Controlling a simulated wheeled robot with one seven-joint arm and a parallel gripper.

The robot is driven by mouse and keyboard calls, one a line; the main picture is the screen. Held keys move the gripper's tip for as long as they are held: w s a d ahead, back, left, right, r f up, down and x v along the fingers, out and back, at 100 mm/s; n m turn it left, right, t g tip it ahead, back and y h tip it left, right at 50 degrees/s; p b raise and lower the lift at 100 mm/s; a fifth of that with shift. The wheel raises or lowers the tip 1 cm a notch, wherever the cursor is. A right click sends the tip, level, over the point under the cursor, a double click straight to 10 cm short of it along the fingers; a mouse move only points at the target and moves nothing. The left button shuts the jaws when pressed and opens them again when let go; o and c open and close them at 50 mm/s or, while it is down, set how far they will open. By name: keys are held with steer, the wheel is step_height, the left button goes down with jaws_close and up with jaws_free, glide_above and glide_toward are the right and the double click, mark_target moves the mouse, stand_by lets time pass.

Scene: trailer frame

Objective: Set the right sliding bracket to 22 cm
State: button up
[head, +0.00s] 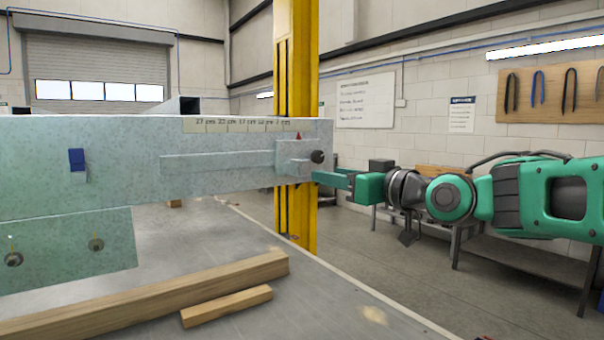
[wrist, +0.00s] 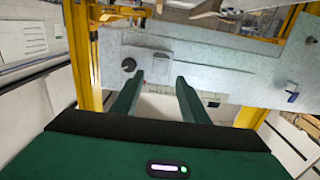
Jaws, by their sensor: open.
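The right sliding bracket (head: 296,158) is a small grey plate at the right end of a slot in the grey beam (head: 100,150). Its dark round knob (head: 318,156) sticks out, and its red pointer (head: 298,136) stands at the right end of the scale (head: 235,126), just right of the 7 cm label. The 22 cm label is farther left. My green gripper (head: 331,180) is open, just below and right of the knob. In the wrist view the bracket (wrist: 150,66) and knob (wrist: 128,65) lie beyond the open fingers (wrist: 156,84), which look empty.
A blue clip (head: 77,160) sits on the beam at left. A lower grey plate (head: 60,250) with two knobs hangs below it. Wooden bars (head: 150,298) lie on the grey table (head: 250,250). A yellow post (head: 296,60) stands behind the beam.

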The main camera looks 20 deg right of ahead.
mark_target(305, 169)
steer(key=x, duration=1)
steer(key=shift+w+a, duration=0.1)
steer(key=shift+w, duration=0.2)
jaws_close()
